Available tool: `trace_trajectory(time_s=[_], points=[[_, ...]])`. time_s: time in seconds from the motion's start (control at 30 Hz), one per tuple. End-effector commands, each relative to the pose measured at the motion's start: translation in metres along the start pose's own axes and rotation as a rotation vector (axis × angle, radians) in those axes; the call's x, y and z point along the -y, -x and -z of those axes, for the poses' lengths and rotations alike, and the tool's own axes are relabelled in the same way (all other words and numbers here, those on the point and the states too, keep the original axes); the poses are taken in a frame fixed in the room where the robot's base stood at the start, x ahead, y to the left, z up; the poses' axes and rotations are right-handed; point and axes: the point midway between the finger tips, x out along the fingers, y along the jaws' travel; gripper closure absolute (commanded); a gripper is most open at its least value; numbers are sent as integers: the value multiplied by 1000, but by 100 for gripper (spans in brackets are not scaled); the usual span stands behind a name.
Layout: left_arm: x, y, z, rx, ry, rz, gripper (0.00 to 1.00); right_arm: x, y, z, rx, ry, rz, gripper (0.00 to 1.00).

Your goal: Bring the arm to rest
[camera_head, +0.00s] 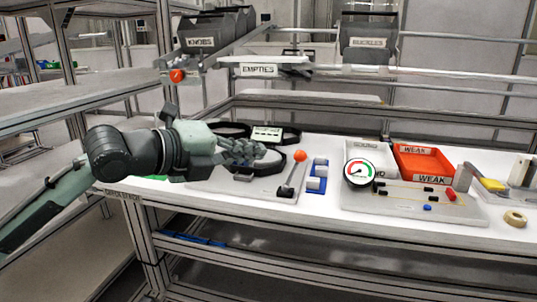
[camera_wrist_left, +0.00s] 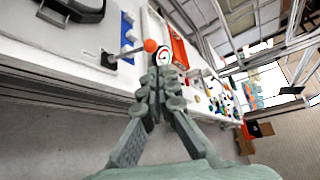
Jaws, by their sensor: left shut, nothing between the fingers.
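My left arm comes in from the left in the head view. My left gripper (camera_head: 258,152) is over the left part of the white workbench, in front of or above dark rounded shell parts (camera_head: 270,162); I cannot tell whether it touches them. In the left wrist view the fingers of my left gripper (camera_wrist_left: 163,78) are closed together with nothing between them. My right gripper is not in view.
An orange-knobbed lever (camera_head: 300,156) stands just right of my left gripper. Farther right are a blue fixture (camera_head: 317,177), a round gauge (camera_head: 359,172), an orange WEAK tray (camera_head: 425,160) and a tape roll (camera_head: 515,218). Rails and an EMPTIES shelf (camera_head: 259,70) run behind.

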Motion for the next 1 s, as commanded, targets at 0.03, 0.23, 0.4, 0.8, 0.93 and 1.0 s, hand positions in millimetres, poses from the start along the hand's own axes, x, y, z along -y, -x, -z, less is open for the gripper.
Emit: trace_trajectory(time_s=[0.03,0.23,0.4,0.8,0.93,1.0], points=[[0,7,-1,2,-1,-1,100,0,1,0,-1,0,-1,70],[2,19,0,1,1,0,100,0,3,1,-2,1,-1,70],[2,19,0,0,1,0,100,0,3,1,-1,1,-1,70],[-72,-5,3,67,372,-69,100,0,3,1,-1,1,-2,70],[-164,-15,14,186,774,-158,100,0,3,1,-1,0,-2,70],[-217,-13,25,269,979,-210,100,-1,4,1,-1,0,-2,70]])
